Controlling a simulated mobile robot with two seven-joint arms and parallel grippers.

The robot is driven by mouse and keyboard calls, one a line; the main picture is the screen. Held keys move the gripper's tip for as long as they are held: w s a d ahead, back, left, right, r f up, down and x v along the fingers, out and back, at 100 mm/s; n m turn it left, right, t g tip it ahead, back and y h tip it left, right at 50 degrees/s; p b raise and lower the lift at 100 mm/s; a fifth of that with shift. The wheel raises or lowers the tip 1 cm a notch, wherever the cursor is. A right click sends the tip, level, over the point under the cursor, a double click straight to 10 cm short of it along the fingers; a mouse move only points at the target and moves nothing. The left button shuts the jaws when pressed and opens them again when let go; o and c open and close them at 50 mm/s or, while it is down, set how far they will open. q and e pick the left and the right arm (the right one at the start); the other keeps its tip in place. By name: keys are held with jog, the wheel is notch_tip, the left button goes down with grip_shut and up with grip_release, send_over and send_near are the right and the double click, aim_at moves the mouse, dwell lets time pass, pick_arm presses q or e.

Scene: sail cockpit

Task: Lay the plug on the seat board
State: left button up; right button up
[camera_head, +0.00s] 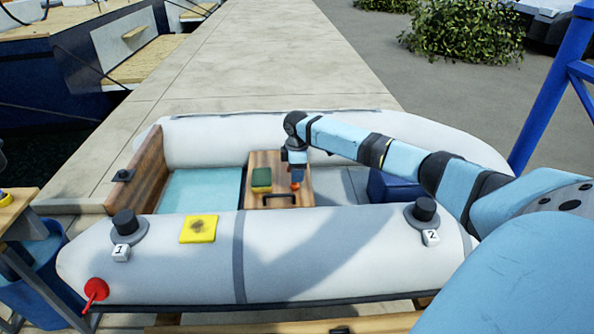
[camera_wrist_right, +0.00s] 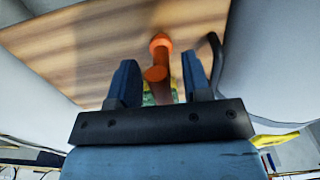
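The orange plug (camera_wrist_right: 158,58) shows in the right wrist view against the wooden seat board (camera_wrist_right: 70,45). In the head view the plug (camera_head: 296,186) is a small orange spot over the right part of the seat board (camera_head: 266,160). My right gripper (camera_wrist_right: 160,80) has its two fingers apart, one on each side of the plug, with a visible gap to each. In the head view the right gripper (camera_head: 297,178) points down over the board. I cannot tell whether the plug touches the board. My left gripper is out of view.
A green and yellow sponge (camera_head: 261,180) sits on the board, left of my right gripper. A dark handle (camera_head: 272,200) is at the board's near edge. The inflatable tube (camera_head: 300,255) runs along the front, with a yellow pad (camera_head: 198,229) and a red fitting (camera_head: 95,290).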

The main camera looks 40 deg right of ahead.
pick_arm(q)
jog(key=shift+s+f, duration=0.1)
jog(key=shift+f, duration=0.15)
pick_arm(e)
jog(key=shift+r, duration=0.1)
notch_tip(320, 180, up, 2)
jog(key=shift+r+p, duration=0.1)
jog(key=shift+p, duration=0.2)
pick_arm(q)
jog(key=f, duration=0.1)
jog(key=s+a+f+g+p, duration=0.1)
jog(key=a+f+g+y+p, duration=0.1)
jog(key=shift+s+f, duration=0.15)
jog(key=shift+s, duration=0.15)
pick_arm(e)
notch_tip(320, 180, up, 10)
pick_arm(q)
jog(key=shift+p, duration=0.3)
